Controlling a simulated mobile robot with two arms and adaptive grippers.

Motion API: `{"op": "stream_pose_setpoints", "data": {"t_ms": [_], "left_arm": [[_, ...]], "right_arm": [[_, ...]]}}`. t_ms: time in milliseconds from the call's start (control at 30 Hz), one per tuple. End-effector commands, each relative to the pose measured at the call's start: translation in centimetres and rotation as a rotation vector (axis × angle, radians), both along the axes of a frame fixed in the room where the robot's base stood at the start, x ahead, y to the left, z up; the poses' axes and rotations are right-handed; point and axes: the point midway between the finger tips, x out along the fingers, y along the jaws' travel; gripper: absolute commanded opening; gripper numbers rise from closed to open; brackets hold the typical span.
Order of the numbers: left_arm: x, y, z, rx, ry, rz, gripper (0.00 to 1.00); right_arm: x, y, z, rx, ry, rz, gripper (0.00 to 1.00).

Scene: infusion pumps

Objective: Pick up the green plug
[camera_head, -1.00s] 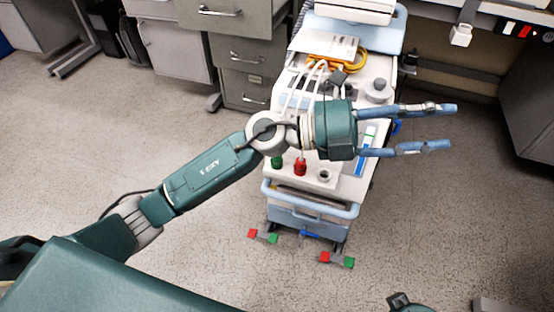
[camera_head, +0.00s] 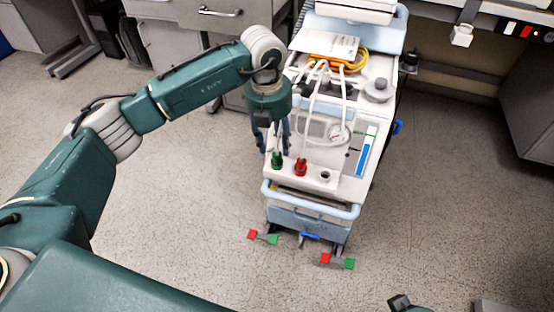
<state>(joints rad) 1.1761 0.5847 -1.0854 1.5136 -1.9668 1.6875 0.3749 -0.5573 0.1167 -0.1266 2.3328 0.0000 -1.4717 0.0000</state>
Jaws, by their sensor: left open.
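The green plug (camera_head: 277,160) stands at the front left of the medical cart's top (camera_head: 322,178), to the left of a red plug (camera_head: 300,167). My left gripper (camera_head: 270,150) points down over the cart's left side, with its fingers just behind and around the green plug in the picture. It is open; I cannot tell whether the fingers touch the plug. Only a small dark green part (camera_head: 398,303) shows at the bottom edge, perhaps of my right arm; the right gripper's fingers are not seen.
White tubes (camera_head: 312,95) loop over the cart behind the plugs. An empty round socket (camera_head: 325,176) lies right of the red plug. A light blue handle (camera_head: 310,208) runs along the cart's front. Grey drawers (camera_head: 228,20) stand behind on the left.

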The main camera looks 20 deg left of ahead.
Motion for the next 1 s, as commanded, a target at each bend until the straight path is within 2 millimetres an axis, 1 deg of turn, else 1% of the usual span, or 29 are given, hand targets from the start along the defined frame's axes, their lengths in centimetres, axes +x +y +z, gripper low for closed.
{"op": "stream_pose_setpoints", "data": {"t_ms": [167,300,400,533,733,933,967,1000], "left_arm": [[0.2,-0.1,-1.5,-0.001,0.0,-0.001,0.43],[0.5,-0.2,-3.8,-0.002,0.002,0.001,0.43],[0.6,-0.3,-5.0,-0.003,0.001,-0.001,0.43],[0.8,-0.3,-5.6,-0.003,-0.001,-0.001,0.43],[0.8,-0.3,-5.6,-0.003,-0.002,-0.001,0.43],[0.8,-0.3,-5.6,-0.003,-0.001,-0.001,0.03],[0.8,-0.3,-5.6,-0.003,-0.001,-0.001,0.0],[0.8,-0.3,-5.6,-0.003,-0.001,-0.001,0.0]], "right_arm": [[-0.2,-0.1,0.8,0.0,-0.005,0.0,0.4],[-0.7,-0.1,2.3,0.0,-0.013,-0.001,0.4],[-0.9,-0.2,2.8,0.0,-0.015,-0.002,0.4],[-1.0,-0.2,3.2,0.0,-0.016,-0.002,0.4],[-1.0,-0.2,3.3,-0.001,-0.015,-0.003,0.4],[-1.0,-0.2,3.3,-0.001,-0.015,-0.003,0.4],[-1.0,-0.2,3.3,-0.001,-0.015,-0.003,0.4],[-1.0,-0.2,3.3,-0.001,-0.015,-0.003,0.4]]}}
